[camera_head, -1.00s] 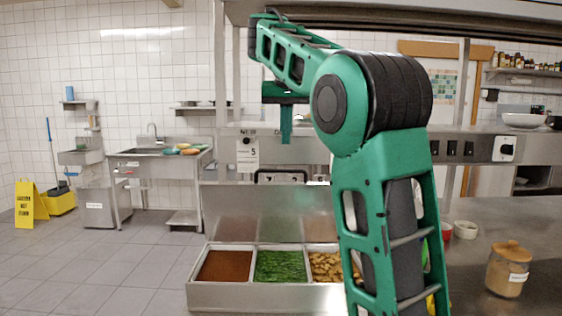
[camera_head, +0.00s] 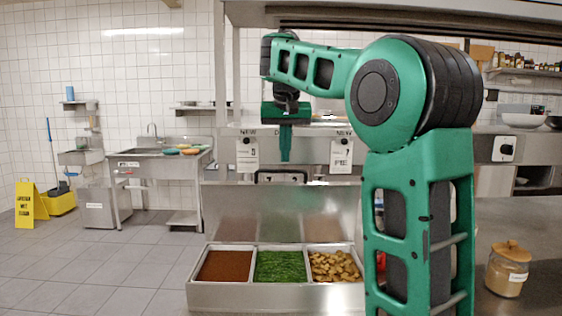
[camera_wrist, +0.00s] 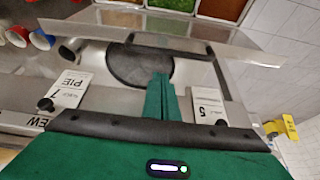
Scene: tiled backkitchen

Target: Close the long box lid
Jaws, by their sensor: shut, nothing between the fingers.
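The long steel box (camera_head: 270,297) stands on the counter with its lid (camera_head: 280,213) open, standing up behind the compartments. A dark handle (camera_head: 281,177) shows at the lid's top edge. The lid also shows in the wrist view (camera_wrist: 225,47), with the food compartments beyond it. My gripper (camera_head: 285,158) is shut and empty, pointing down just above the handle in the head view. In the wrist view, my gripper's fingers (camera_wrist: 162,80) point toward the lid's edge. I cannot tell whether they touch it.
Two order tickets (camera_head: 246,155) (camera_head: 341,158) hang from the rail behind the lid. A jar with a wooden lid (camera_head: 508,270) stands on the counter at right. Cups (camera_wrist: 30,37) show at the wrist view's upper left. Tiled floor lies left.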

